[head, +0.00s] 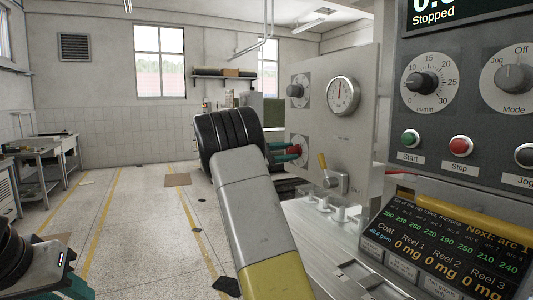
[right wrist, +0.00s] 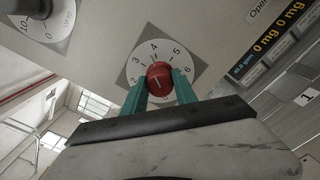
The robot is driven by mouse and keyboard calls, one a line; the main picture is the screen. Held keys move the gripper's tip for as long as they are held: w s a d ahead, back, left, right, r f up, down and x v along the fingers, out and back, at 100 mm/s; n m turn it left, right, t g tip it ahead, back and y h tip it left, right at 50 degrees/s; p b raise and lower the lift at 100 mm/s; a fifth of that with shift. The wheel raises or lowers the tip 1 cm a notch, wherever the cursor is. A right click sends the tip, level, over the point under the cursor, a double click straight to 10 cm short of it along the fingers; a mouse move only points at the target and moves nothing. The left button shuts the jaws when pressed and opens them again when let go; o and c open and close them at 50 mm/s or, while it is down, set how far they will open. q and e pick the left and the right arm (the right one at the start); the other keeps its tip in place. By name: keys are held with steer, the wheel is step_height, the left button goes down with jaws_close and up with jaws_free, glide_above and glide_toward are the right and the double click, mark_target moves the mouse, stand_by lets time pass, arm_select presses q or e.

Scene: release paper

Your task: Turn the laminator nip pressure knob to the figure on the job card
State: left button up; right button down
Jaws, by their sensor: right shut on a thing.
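The red knob (right wrist: 159,76) sits on a round white dial (right wrist: 135,62) in the right wrist view, with the figures 2 to 6 readable around it. A pale line on the knob points roughly up, near 4 to 5; the exact setting is too small to tell. My right gripper (right wrist: 160,88) has its teal fingers closed on the knob's two sides. In the head view my right gripper (head: 289,154) reaches the red knob (head: 295,149) on the pale panel. At the lower left, part of my left gripper (head: 55,278) shows; its fingertips are not visible. I cannot make out a job card.
Above the red knob are a dark knob (head: 295,91) and a round gauge (head: 343,96). The grey control panel (head: 470,120) reads "Stopped". A display (head: 440,240) is below. Open floor lies to the left.

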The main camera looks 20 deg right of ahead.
steer(key=n, duration=0.6)
stand_by(0.6)
steer(key=c, duration=1)
jaws_free()
steer(key=shift+o, duration=0.2)
steer(key=shift+a, duration=0.15)
steer(key=a, duration=0.7)
steer(key=shift+s+a, duration=0.25)
steer(key=shift+a, duration=0.05)
